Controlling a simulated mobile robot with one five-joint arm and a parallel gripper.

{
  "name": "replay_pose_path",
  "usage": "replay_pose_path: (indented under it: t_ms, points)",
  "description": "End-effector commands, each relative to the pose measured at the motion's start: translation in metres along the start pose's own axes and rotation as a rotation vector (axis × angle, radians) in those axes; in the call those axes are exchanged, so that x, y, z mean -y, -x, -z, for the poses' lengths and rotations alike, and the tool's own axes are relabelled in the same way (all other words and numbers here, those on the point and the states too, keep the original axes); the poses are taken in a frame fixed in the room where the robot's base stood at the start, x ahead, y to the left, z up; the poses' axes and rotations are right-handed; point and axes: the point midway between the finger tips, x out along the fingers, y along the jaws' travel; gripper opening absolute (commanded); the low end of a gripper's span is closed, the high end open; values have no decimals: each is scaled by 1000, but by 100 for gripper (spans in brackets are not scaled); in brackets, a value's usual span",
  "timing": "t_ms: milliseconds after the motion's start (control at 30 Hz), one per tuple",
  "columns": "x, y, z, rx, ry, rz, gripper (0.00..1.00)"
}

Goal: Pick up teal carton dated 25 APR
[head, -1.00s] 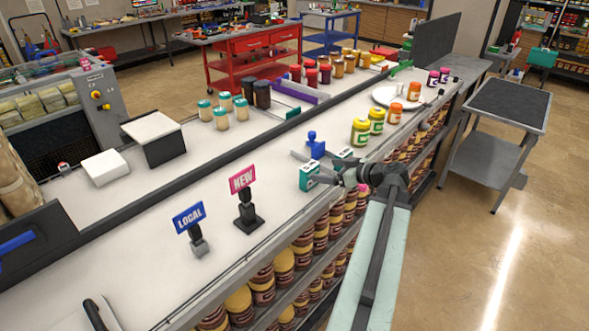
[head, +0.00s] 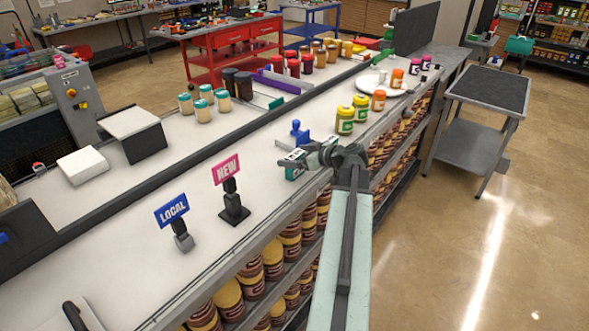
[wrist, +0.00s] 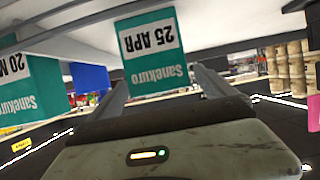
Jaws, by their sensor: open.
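The teal carton dated 25 APR (wrist: 153,50) shows upside down in the wrist view, with "Sanekuro" on its face. It lies between and ahead of the two fingers of my gripper (wrist: 160,86), which is open, with space beside the carton. A second teal carton, with "20 M" readable (wrist: 32,85), is at the left of the wrist view, partly cut off. In the head view my gripper (head: 300,157) is over the counter and covers part of a teal carton (head: 293,174); I cannot tell which one this is.
A blue stamp-like object (head: 299,134) stands just behind the gripper on the white counter (head: 130,230). A NEW sign (head: 228,180) and a LOCAL sign (head: 173,212) stand to the left. Yellow-green jars (head: 345,120) stand to the right.

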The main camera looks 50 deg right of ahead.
Motion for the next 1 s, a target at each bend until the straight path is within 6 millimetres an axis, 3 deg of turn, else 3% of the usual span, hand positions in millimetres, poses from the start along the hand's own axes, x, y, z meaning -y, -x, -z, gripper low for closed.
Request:
replay_pose_path:
  t_ms: [67,100,300,333,667,1000]
  points:
    - [0,1,1,0,0,0,94]
    - [0,1,1,0,0,0,88]
    - [0,1,1,0,0,0,32]
    - [0,1,1,0,0,0,28]
    - [1,2,5,0,0,1,28]
    - [3,11,32,0,2,5,28]
